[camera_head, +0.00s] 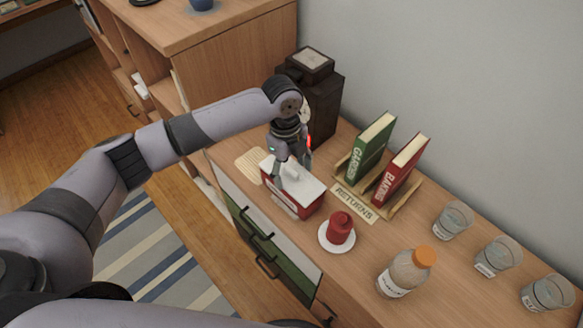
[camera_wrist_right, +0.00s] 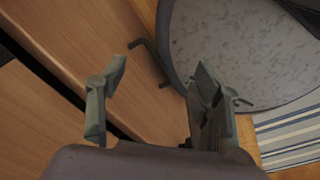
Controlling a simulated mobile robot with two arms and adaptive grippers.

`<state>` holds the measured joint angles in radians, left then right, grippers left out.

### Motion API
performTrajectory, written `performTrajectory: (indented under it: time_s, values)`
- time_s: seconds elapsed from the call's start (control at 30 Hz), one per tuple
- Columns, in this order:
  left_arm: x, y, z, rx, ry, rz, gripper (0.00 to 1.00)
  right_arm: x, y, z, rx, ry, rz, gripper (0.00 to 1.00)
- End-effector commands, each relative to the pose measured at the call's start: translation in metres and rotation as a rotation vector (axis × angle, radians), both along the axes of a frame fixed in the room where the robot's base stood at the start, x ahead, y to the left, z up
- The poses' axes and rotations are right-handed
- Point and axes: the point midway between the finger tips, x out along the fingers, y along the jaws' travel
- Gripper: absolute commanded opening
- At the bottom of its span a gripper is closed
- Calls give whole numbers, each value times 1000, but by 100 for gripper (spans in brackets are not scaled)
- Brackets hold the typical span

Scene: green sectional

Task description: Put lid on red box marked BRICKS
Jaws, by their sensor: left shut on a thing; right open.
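The red box (camera_head: 297,205) stands on the wooden cabinet top, near its front edge, with a pale label on its front. The white lid (camera_head: 305,188) lies over the top of the box; I cannot tell whether it is fully seated. My left gripper (camera_head: 289,172) points down at the lid from above and is shut on it, hiding part of its far left. My right gripper (camera_wrist_right: 155,95) is open and empty in the right wrist view, above wooden drawer fronts and a dark handle.
Behind the box is a dark brown canister (camera_head: 324,100). Green (camera_head: 371,147) and red (camera_head: 401,170) books stand in a wooden rack. A red candle (camera_head: 341,228) on a white saucer, an orange-capped bottle (camera_head: 404,275) and several glasses are to the right.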

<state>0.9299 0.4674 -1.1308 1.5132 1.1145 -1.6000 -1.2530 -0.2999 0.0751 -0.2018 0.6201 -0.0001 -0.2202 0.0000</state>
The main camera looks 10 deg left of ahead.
Motion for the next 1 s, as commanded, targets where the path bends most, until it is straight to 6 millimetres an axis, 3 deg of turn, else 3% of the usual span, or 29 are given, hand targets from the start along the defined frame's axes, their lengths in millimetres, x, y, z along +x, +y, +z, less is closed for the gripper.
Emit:
performTrajectory:
  time_s: [1.0]
  values:
    - [0,0,-2,0,0,-1,40,0,-6,8,-7,-1,-1,60]
